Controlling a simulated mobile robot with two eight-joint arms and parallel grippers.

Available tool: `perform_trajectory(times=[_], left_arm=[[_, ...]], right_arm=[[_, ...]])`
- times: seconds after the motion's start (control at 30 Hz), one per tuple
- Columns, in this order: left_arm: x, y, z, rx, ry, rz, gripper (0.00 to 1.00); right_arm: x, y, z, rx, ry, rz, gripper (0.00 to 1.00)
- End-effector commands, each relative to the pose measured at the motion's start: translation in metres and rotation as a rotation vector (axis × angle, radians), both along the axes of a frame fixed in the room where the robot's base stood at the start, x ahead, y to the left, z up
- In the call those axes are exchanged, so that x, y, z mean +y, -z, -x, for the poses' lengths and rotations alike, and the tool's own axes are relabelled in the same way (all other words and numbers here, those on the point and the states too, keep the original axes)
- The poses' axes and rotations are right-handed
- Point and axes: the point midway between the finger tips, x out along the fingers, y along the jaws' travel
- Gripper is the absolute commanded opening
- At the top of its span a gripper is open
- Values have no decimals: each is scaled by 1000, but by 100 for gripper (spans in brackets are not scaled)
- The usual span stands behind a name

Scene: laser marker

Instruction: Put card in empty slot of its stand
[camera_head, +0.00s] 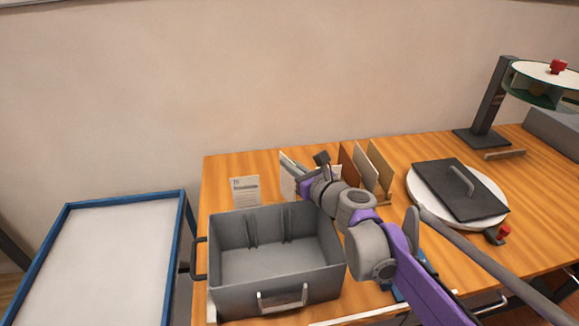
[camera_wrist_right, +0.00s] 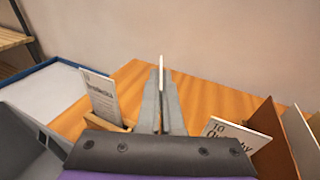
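My right gripper (camera_wrist_right: 160,100) is shut on a thin white card (camera_wrist_right: 161,62), seen edge-on in the right wrist view and standing up from the fingertips. In the head view the held card (camera_head: 288,176) shows at the tip of my right arm, above the back edge of the grey bin; the fingers are mostly hidden there. To its left, a printed white card (camera_wrist_right: 101,97) stands in a small wooden stand (camera_wrist_right: 110,127). To its right, another printed card (camera_wrist_right: 238,137) leans near brown panels. My left gripper is not in view.
A grey bin (camera_head: 225,290) stands on the wooden table in front. Upright panels (camera_head: 366,167) stand right of my gripper. A white disc with a dark handled plate (camera_head: 445,190) lies farther right. A blue-rimmed white table (camera_head: 110,270) is at left.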

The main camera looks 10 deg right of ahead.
Motion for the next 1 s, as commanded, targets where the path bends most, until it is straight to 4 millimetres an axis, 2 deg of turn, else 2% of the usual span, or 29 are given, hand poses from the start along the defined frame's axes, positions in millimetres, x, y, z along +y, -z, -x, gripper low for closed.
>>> perform_trajectory(times=[0.57, 0.6, 0.73, 1.0], left_arm=[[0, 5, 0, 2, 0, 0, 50], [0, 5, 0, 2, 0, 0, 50], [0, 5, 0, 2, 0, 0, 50], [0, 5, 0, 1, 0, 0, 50]], right_arm=[[0, 11, 0, 0, 0, 0, 0], [0, 11, 0, 0, 0, 0, 9], [0, 11, 0, 0, 0, 0, 32], [0, 11, 0, 0, 0, 0, 32]])
